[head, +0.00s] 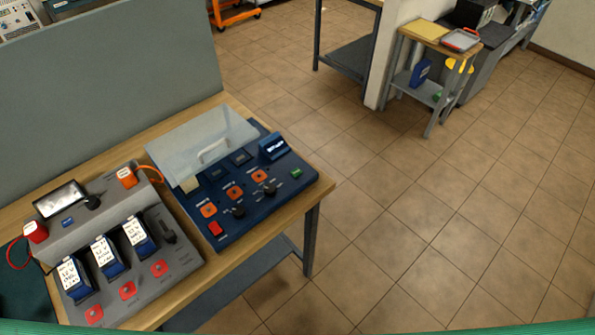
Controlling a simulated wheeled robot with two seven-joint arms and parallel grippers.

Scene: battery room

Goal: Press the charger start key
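Two panels stand on a wooden bench, and I cannot read which key is the charger start key. The blue panel (239,213) has a green key (296,173) at its right, a red key (215,228) at its front left, several orange square keys (234,192) and dark knobs (269,187). A clear cover with a white handle (213,150) lies over its back left part. The grey unit (183,256) holds three blue batteries with white labels (103,250), with red keys (159,268) in front of them. Neither of my grippers is in view.
The wooden bench (257,252) ends at its right edge, beside open tiled floor (420,230). A grey partition (110,85) rises behind the panels. Red (35,232) and orange (126,177) plugs with cables sit on the grey unit. A small side table (437,45) stands farther back.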

